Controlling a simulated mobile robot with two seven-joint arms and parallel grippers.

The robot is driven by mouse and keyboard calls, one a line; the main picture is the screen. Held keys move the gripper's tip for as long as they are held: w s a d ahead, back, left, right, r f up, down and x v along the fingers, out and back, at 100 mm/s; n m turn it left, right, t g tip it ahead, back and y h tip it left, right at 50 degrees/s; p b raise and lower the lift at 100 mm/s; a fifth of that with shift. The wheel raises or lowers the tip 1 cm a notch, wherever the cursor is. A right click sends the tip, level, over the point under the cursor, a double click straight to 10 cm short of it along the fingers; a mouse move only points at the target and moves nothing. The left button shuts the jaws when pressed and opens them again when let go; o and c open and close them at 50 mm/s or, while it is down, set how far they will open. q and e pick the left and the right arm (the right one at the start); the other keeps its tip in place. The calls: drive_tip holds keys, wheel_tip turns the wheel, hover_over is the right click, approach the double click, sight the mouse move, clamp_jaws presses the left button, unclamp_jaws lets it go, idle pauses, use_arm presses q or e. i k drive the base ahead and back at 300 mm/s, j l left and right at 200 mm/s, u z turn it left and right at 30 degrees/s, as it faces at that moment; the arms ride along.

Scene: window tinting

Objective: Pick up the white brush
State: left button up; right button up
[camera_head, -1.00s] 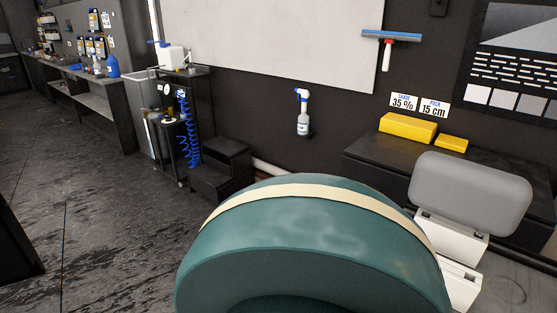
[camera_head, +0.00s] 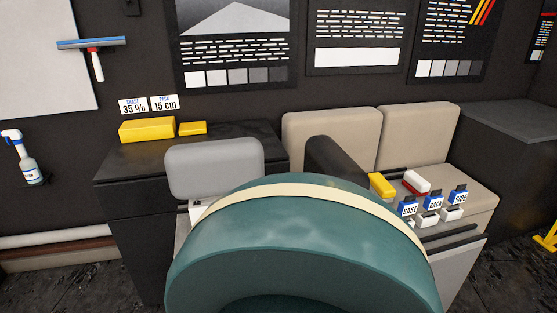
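A small white block with a red part (camera_head: 416,182) lies on the tan and grey bench (camera_head: 478,180) at the right in the head view. It may be the white brush, but it is too small to tell. Several small white pieces (camera_head: 428,219) lie in front of it, each by a blue label marked BASE, BACK or SIDE (camera_head: 408,206). They are partly hidden by one another, and I cannot tell whether any is a brush. Neither of my grippers is in view.
A yellow block (camera_head: 382,185) lies beside the red-and-white block. A grey padded block (camera_head: 214,168) stands left of the bench, before a black cabinet (camera_head: 130,165) with yellow blocks (camera_head: 146,129). A squeegee (camera_head: 92,44) and spray bottle (camera_head: 22,157) are at the left.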

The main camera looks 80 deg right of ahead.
sight(413, 182)
drive_tip(key=i+j+z, duration=0.1)
drive_tip(key=z, duration=1.7)
drive_tip(key=i+z, duration=0.1)
drive_tip(key=z, duration=1.65)
drive_tip(key=l+u, duration=0.1)
drive_tip(key=u, duration=0.3)
drive_tip(key=i+l+u, duration=0.1)
drive_tip(key=u, duration=0.3)
drive_tip(key=l+u, duration=0.2)
drive_tip(key=u, duration=0.2)
drive_tip(key=i+l, duration=0.1)
drive_tip(key=l, duration=2.1)
drive_tip(key=i+l, duration=0.15)
drive_tip(key=l, duration=0.95)
drive_tip(key=u, duration=0.05)
